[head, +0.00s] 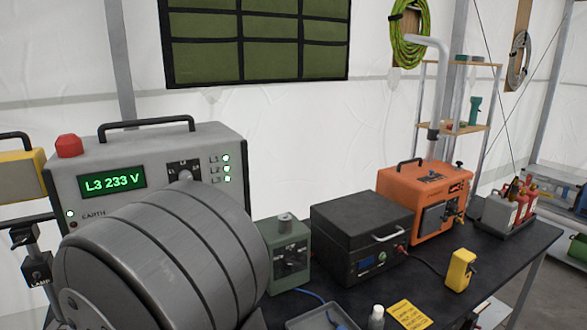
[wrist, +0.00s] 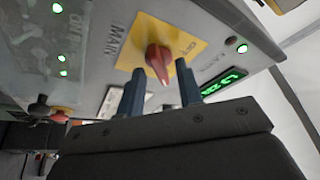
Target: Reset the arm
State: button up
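The grey panel box (head: 222,140) stands at the left in the head view. Its green display (head: 112,182) reads "L3 233 V". My large grey arm link hides its lower front, and my gripper does not show in that view. In the wrist view my gripper (wrist: 160,70) has two dark fingers apart, with nothing held between them. A red rotary switch (wrist: 158,60) on a yellow plate (wrist: 183,40) marked "MAIN" shows beyond the fingertips, in line with the gap. I cannot tell how far it is from them.
A green box (head: 290,262), a black case (head: 350,232) and an orange unit (head: 400,190) stand on the dark table (head: 515,252) to the right. A yellow device (head: 460,270) and a grey tray (head: 322,318) are nearer. A red button (head: 69,146) tops the panel.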

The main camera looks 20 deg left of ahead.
jog(key=shift+w+a+r, duration=0.1)
jog(key=shift+w, duration=0.15)
jog(key=shift+s, duration=0.1)
jog(key=v, duration=1.8)
jog(key=w+a+r+n+g+y, duration=0.1)
jog(key=w+a+r+n+y, duration=0.1)
jog(key=w+a+n, duration=0.2)
jog(key=w+a+r+n+g+y, duration=0.1)
jog(key=w+a+r+n+y, duration=0.1)
jog(key=w+n, duration=0.5)
jog(key=w+a+y, duration=0.1)
jog(key=w+a, duration=0.1)
jog(key=w, duration=0.2)
jog(key=shift+w+r, duration=0.35)
jog(key=shift+d, duration=0.1)
